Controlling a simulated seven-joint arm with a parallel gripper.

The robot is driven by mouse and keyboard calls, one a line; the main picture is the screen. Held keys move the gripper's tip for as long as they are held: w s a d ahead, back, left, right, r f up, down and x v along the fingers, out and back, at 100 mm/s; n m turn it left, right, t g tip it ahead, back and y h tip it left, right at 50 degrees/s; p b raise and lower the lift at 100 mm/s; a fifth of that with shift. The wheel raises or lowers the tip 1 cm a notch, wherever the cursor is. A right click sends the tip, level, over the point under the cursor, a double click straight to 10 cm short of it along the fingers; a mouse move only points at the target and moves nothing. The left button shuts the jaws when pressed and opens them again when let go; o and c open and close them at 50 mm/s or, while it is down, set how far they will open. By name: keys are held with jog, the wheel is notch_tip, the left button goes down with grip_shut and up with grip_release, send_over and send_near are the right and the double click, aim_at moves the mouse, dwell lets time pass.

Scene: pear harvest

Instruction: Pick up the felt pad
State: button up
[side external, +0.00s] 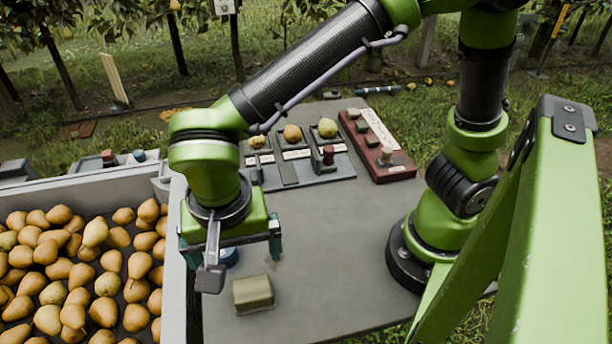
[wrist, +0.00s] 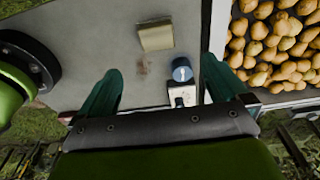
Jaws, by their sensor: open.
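A small olive-beige block (side external: 252,294), which looks like the felt pad, lies flat on the grey table near its front edge. It also shows in the wrist view (wrist: 156,36), beyond the fingertips and roughly between their lines. My gripper (side external: 232,250) points down above the table, behind the block in the side view. Its teal fingers are spread wide, with nothing held between them in the wrist view (wrist: 162,82). The gripper is apart from the block.
A round blue-topped object (wrist: 182,70) and a small black-and-white item (wrist: 182,95) are near the right finger. A crate (side external: 178,285) of pears stands left. A grey tray (side external: 300,175) with fruit and a red board (side external: 372,150) lie at the back. The table's middle is clear.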

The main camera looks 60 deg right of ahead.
send_near(251, 289)
jog(key=f, duration=0.5)
jog(key=shift+w, duration=0.3)
jog(key=shift+w+d+f, duration=0.1)
jog(key=shift+d+f, duration=0.05)
jog(key=shift+f, duration=0.75)
jog(key=shift+d+f, duration=0.15)
jog(key=shift+f, duration=0.75)
jog(key=shift+w+d+f, duration=0.1)
jog(key=shift+d+f, duration=0.1)
jog(key=shift+f, duration=0.7)
jog(key=c, duration=1.1)
jog(key=shift+o, duration=0.2)
notch_tip(251, 289, up, 10)
jog(key=shift+r, duration=0.1)
